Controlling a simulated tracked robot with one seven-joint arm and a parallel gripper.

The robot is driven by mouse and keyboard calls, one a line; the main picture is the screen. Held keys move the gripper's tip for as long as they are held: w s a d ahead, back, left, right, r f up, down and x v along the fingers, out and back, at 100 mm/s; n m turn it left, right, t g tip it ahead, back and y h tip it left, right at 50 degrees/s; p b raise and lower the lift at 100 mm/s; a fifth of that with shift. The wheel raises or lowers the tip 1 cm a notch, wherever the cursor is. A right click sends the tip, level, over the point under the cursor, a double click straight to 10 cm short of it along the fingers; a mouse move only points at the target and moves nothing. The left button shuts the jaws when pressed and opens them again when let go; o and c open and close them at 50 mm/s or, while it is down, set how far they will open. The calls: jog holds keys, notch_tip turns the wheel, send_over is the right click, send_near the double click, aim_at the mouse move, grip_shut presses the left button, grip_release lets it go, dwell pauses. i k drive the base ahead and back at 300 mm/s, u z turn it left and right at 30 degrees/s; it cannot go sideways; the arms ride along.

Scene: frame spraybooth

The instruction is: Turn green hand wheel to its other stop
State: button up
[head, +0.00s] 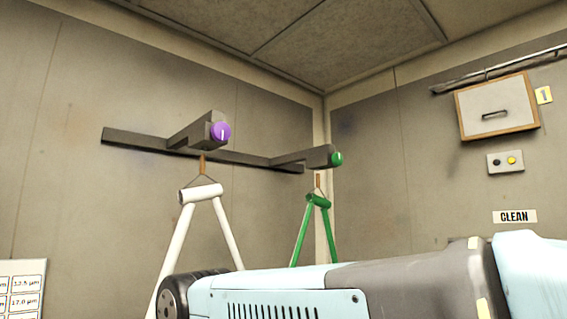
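The green hand wheel (337,159) is a small round knob on the end of a dark grey bracket that sticks out from a wall rail. A light mark shows on its face, close to upright. A green frame (301,237) hangs below it from an orange-brown strap. My arm crosses the lower part of the head view, below and in front of the wheel. My gripper is not in this view, so I cannot see its fingers.
A purple wheel (221,131) with a white upright mark sits on a second bracket to the left, above a hanging white frame (202,194). A wooden-edged box (497,106), a button panel (505,161) and a CLEAN sign (514,217) are on the right wall. A chart (22,288) is lower left.

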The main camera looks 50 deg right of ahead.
aim_at(337, 158)
jog(key=z, duration=0.65)
jog(key=i, duration=0.1)
jog(key=u, duration=2.15)
jog(key=k, duration=1.8)
jog(key=z, duration=1.8)
jog(key=i, duration=1.15)
jog(key=z, duration=0.1)
